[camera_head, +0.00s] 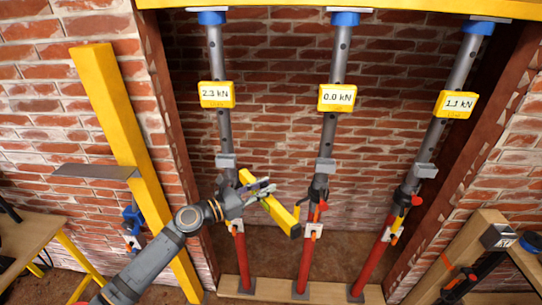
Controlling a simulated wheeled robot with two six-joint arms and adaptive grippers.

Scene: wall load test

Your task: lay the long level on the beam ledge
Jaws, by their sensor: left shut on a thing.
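A long yellow bar, which looks like the level (281,214), slants down to the right in front of the left and middle props. My left gripper (258,190) is shut on it near its upper end and hides part of it. The bar's lower end hangs free beside the middle prop; I cannot tell whether it touches it. A yellow beam (300,4) runs across the top, above the prop heads. I cannot tell which surface is its ledge. My right gripper is not in view.
Props with red lower tubes (304,255) stand on a wooden sill (275,290). Their displays read 2.3, 0.0 and 1.1 kN. A yellow post (125,150) leans at the left by a grey plate (95,172). A wooden frame (480,225) stands at the right.

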